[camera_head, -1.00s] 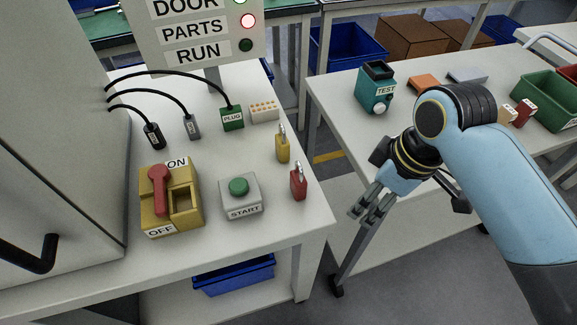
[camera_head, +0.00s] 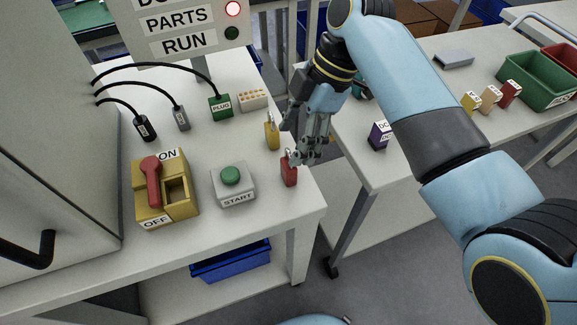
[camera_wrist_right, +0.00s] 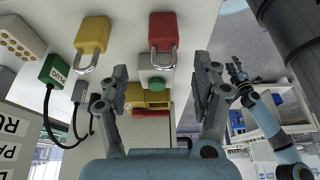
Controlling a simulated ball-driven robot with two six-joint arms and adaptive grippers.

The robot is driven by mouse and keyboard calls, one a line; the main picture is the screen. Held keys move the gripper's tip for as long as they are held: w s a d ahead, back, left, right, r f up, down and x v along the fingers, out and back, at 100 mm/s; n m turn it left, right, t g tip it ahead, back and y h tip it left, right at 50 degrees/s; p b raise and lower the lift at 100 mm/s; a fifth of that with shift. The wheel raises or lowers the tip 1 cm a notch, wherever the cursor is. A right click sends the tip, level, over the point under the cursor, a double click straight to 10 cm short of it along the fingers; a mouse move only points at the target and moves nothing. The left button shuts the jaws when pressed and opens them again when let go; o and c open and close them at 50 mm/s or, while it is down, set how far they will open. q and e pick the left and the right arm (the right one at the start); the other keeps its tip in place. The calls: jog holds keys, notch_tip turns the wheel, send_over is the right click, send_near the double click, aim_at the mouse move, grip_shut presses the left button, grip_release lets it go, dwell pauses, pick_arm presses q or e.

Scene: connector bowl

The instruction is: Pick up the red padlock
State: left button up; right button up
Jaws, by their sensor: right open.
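The red padlock (camera_head: 289,171) stands near the right edge of the left-hand table, with its silver shackle up. My right gripper (camera_head: 301,160) is open and empty, just beside and behind it, close to the shackle. In the right wrist view the red padlock (camera_wrist_right: 163,31) lies ahead of the spread fingers of my right gripper (camera_wrist_right: 161,80), roughly centred between them, with no contact visible. My left gripper (camera_wrist_right: 237,70) shows small at the right of the wrist view; its jaws are too small to judge.
A yellow padlock (camera_head: 271,132) stands behind the red one, also near my right gripper. The START button box (camera_head: 233,183) is to the left, and the ON/OFF switch (camera_head: 165,192) farther left. A gap separates this table from the right-hand table (camera_head: 398,165).

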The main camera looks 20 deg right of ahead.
aim_at(288, 159)
jog(key=x, duration=0.5)
jog(key=shift+s+d+f, duration=0.1)
jog(key=shift+s+f, duration=0.1)
jog(key=shift+s, duration=0.05)
jog(key=shift+c, duration=0.5)
jog(key=c, duration=1.1)
jog(key=shift+c, duration=0.4)
jog(key=shift+r, duration=0.15)
